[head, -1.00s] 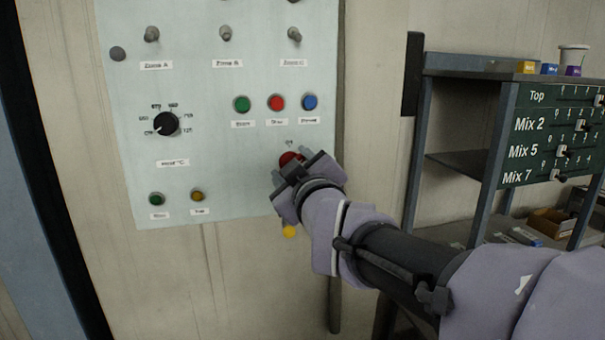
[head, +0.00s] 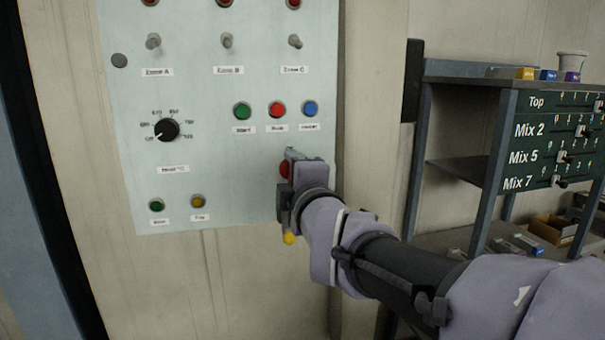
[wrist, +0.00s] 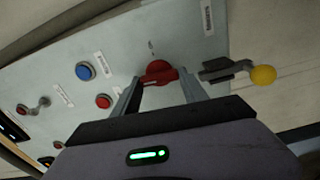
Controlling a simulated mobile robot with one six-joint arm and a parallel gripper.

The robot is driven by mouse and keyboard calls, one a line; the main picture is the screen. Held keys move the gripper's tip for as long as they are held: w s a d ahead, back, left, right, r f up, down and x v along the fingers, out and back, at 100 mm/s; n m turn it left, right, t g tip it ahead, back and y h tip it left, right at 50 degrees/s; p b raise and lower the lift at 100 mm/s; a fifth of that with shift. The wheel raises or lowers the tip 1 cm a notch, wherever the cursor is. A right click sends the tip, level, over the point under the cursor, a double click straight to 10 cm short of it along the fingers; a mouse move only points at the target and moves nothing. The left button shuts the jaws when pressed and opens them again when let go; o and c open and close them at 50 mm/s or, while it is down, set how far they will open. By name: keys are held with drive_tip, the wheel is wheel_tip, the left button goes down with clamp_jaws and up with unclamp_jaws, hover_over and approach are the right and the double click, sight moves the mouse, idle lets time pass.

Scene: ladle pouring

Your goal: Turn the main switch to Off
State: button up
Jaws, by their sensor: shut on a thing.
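The main switch is a red rotary knob (head: 284,169) at the lower right of the pale control panel (head: 225,190). In the head view it is mostly hidden behind my gripper (head: 297,170). In the wrist view the red knob (wrist: 158,73) sits between the two fingers of my gripper (wrist: 160,85), which is shut on it. A small mark shows on the panel just beyond the knob there, too small to read. The fingers stand roughly one above the other in the head view.
A lever with a yellow ball (head: 290,238) sits close below my gripper. Green, red and blue buttons (head: 310,108) are just above. A black dial (head: 167,130) and toggle switches (head: 295,41) lie farther off. A shelf unit (head: 470,72) stands right.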

drive_tip(key=shift+n, duration=0.5)
drive_tip(key=o, duration=1.4)
drive_tip(key=p+v, duration=0.2)
drive_tip(key=v, duration=1.5)
drive_tip(key=shift+s+r+p, duration=0.1)
drive_tip(key=shift+s+p, duration=0.15)
drive_tip(key=shift+p, duration=0.15)
